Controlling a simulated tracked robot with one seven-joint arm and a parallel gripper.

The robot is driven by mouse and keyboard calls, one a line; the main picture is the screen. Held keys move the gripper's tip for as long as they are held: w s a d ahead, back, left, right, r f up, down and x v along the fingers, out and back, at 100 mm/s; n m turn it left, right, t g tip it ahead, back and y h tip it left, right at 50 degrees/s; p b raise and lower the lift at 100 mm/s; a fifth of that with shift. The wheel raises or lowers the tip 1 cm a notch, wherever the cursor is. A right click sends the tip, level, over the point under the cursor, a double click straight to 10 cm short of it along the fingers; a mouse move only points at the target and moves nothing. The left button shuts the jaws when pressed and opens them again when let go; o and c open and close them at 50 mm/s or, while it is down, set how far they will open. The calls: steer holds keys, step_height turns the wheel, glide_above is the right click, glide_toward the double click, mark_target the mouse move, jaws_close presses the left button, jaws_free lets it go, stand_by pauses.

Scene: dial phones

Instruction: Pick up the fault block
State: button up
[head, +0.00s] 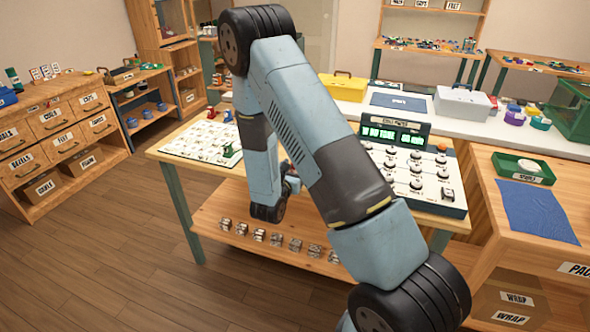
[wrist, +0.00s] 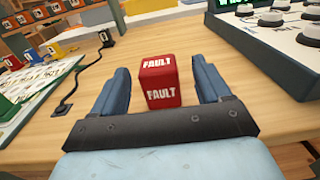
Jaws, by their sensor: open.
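The fault block (wrist: 160,80) is a red block with white "FAULT" lettering on its top and front. It stands upright on the wooden table in the middle of the wrist view. My gripper (wrist: 163,80) is open, with one blue finger on each side of the block. A gap shows between the block and each finger, so it is not gripped. In the head view my arm covers this part of the table, and I cannot make out the block there.
A panel with knobs and a green display (head: 395,137) stands right of the block. A white board with small pieces (head: 200,142) lies to the left, with a black cable (wrist: 85,80) beside it. Several small blocks line the lower shelf (head: 225,252).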

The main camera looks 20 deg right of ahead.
steer(key=shift+x, duration=2.55)
steer(key=shift+w+a, duration=0.1)
steer(key=c, duration=1.1)
steer(key=shift+r, duration=0.15)
